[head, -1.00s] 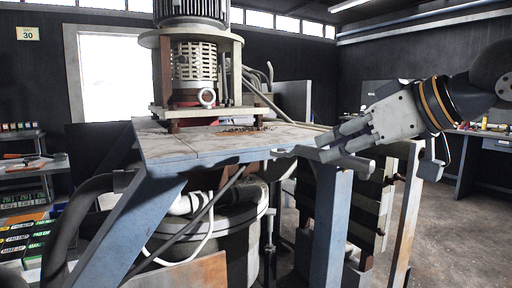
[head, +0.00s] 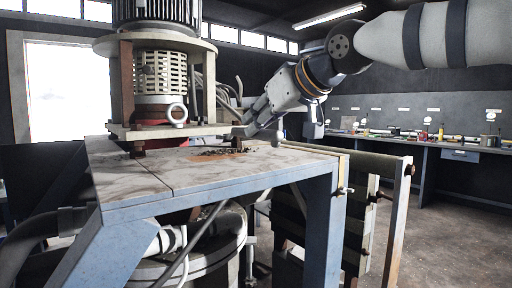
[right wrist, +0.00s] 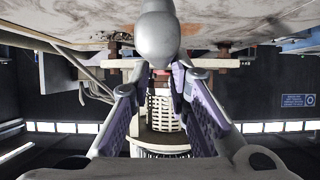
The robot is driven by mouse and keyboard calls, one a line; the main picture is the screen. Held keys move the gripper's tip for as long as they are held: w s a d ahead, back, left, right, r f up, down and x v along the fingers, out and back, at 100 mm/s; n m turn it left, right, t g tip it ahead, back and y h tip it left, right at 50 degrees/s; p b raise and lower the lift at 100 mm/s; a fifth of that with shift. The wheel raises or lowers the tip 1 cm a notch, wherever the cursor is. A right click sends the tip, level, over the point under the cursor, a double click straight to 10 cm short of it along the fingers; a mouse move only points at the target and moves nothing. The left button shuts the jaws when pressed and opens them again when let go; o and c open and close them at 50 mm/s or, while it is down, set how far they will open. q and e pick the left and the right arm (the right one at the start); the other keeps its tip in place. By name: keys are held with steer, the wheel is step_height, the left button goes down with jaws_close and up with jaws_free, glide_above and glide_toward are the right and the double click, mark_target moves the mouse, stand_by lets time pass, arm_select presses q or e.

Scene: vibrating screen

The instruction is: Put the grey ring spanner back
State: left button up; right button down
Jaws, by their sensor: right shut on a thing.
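My right gripper (head: 250,122) comes in from the upper right, near the back right of the machine's platform, beside the motor stand. My left gripper is not in view.
The blue-edged platform (head: 215,187) carries a motor on a stand (head: 160,75), with a lifting ring and hoses nearby. Dark debris (head: 225,153) lies on its top. A long workbench (head: 452,147) with several tools stands at the back right. Open floor lies between.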

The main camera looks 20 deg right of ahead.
steer(key=f, duration=0.1)
steer(key=w+f, duration=0.1)
steer(key=f, duration=0.2)
steer(key=shift+w+d+f, duration=0.1)
steer(key=shift+w+f, duration=0.15)
steer(key=shift+w, duration=0.15)
steer(key=shift+f, duration=0.15)
steer(key=shift+f, duration=0.1)
steer(key=c, duration=1.5)
jaws_free()
steer(key=shift+s+r, duration=0.2)
steer(key=shift+s, duration=0.05)
steer(key=v, duration=1.1)
steer(key=shift+s+d+r, duration=0.1)
steer(key=shift+s+d, duration=0.1)
